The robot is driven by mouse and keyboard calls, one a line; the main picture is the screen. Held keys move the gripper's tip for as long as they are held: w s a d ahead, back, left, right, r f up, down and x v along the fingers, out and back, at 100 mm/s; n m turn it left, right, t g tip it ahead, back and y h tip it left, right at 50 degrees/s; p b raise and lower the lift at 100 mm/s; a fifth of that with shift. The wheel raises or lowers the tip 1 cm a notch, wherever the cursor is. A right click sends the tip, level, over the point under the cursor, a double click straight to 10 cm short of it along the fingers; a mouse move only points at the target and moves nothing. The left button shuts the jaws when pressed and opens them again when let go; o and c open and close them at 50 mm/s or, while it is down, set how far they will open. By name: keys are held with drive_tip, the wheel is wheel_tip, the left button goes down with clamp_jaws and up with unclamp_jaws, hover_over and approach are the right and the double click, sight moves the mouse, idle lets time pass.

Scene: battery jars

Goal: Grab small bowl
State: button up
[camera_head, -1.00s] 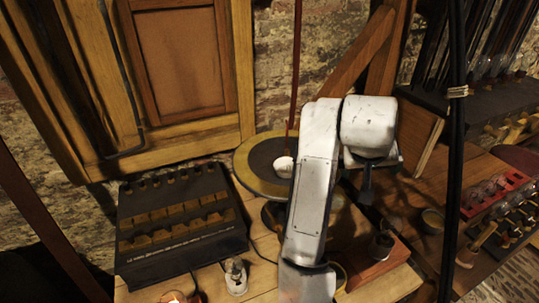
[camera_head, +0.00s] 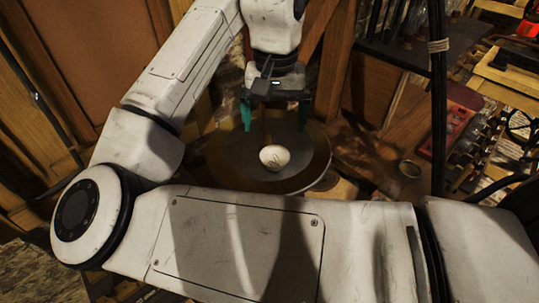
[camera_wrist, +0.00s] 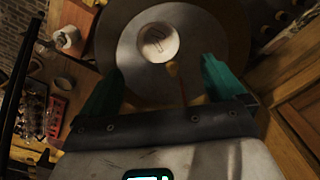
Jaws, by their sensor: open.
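A small white bowl (camera_head: 274,157) sits on a round disc (camera_head: 225,160) with a grey middle and a yellowish rim. Something thin and dark lies in the bowl, too small to name. In the wrist view the bowl (camera_wrist: 158,42) is ahead of my gripper, near the top and between the lines of the two fingers. My gripper (camera_head: 276,115) is open with its green fingers spread, above and behind the bowl in the head view. In the wrist view my gripper (camera_wrist: 160,88) is empty and apart from the bowl.
A thin brownish rod (camera_wrist: 175,80) stands out from the disc between my fingers. A wooden cabinet is at the left.

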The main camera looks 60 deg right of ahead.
sight(275, 156)
wheel_tip(275, 156, down, 3)
drive_tip(key=shift+s+a+f+p, duration=0.1)
drive_tip(key=shift+f+p, duration=0.1)
drive_tip(key=shift+f, duration=1.15)
drive_tip(key=shift+s+a+f+p, duration=0.1)
drive_tip(key=shift+f+p, duration=0.05)
drive_tip(key=shift+f, duration=1.15)
drive_tip(key=c, duration=1.1)
drive_tip(key=shift+r, duration=0.1)
